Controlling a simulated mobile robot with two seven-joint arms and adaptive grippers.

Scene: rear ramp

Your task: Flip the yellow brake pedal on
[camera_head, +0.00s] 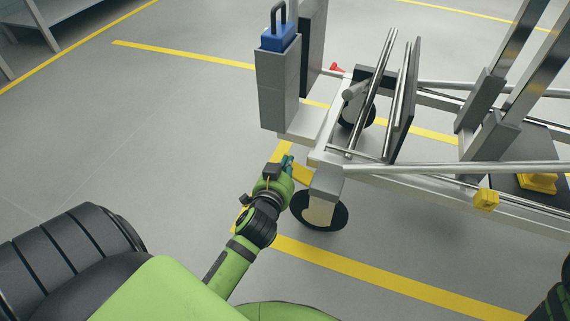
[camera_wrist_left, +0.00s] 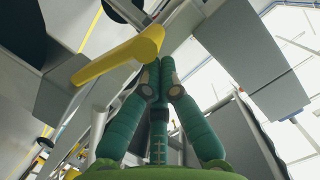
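The yellow brake pedal (camera_wrist_left: 118,56) shows in the left wrist view as a smooth, tilted lever, wider at its right end. My left gripper (camera_wrist_left: 159,66) has its green fingers drawn together, with no object seen between them. Their tips appear close to the pedal's wider right end; I cannot tell whether they touch it. In the head view my left gripper (camera_head: 287,162) is beside the cart's near corner, just above and left of a caster wheel (camera_head: 319,211). A yellow patch beside the fingertips there may be the pedal or floor tape. My right gripper is out of view.
The metal cart frame (camera_head: 420,178) extends right from my left gripper. A grey post (camera_head: 278,90) with a blue block (camera_head: 279,37) stands on its corner. A yellow block (camera_head: 486,200) sits on the near rail. The floor (camera_head: 150,130) on the left is open.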

